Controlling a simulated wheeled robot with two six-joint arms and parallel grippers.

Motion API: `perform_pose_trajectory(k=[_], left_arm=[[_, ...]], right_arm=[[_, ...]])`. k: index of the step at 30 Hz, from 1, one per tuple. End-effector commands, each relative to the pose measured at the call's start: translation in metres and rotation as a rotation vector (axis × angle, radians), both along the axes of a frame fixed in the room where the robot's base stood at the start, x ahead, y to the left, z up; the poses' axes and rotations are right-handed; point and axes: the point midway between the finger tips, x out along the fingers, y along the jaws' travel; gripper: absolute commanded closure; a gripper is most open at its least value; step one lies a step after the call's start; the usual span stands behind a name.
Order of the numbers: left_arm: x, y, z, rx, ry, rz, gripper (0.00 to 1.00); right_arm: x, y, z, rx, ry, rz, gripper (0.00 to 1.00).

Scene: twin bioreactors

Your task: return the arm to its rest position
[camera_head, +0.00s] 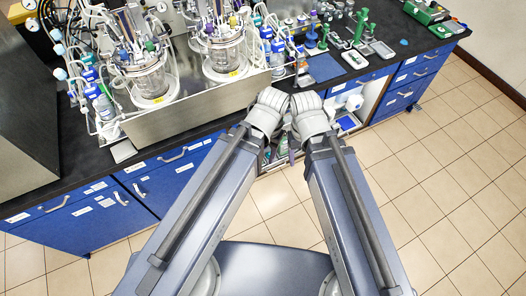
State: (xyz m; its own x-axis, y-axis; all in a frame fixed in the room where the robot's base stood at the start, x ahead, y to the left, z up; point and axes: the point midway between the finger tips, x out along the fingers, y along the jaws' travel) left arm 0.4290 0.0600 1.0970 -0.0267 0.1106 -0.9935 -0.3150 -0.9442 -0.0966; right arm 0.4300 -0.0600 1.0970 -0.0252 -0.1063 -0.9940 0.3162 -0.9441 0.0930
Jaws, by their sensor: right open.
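My two arms reach forward from the bottom of the head view, and their pale wrists come close together in front of the bench. My right gripper (292,151) shows only in small part, below the wrists in the narrow gap between the forearms. It is open, and I see nothing held in it. My left gripper is hidden behind its own forearm and wrist.
A black-topped bench (75,193) with blue cabinets runs across in front. Twin glass bioreactors (149,77) (226,52) stand on a steel base (195,110). An open cabinet (371,96) is right of my wrists. Tiled floor (450,190) is clear at right.

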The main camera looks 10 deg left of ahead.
Motion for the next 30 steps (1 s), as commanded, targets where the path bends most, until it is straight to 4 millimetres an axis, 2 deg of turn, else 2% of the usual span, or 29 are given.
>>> perform_pose_trajectory(k=[7, 10, 14, 22, 24, 30], left_arm=[[0.0, 0.0, -0.001, -0.001, -0.001, 0.0, 0.41], [0.0, 0.0, -0.008, -0.003, -0.001, -0.001, 0.41], [0.001, 0.0, -0.03, -0.003, -0.001, -0.003, 0.41], [0.001, 0.0, -0.092, -0.002, -0.001, -0.011, 0.41], [0.001, 0.0, -0.099, -0.002, -0.001, -0.012, 0.41], [0.001, 0.0, -0.1, -0.001, -0.001, -0.013, 0.41]], right_arm=[[0.0, 0.0, -0.001, 0.0, 0.0, 0.0, 0.31], [0.0, 0.0, -0.008, 0.0, 0.0, 0.001, 0.31], [0.0, 0.0, -0.03, -0.001, 0.0, 0.002, 0.31], [0.0, 0.0, -0.092, -0.002, 0.0, 0.009, 0.31], [0.0, 0.0, -0.099, -0.002, 0.001, 0.011, 0.31], [0.0, 0.0, -0.1, -0.003, 0.0, 0.012, 0.31]])
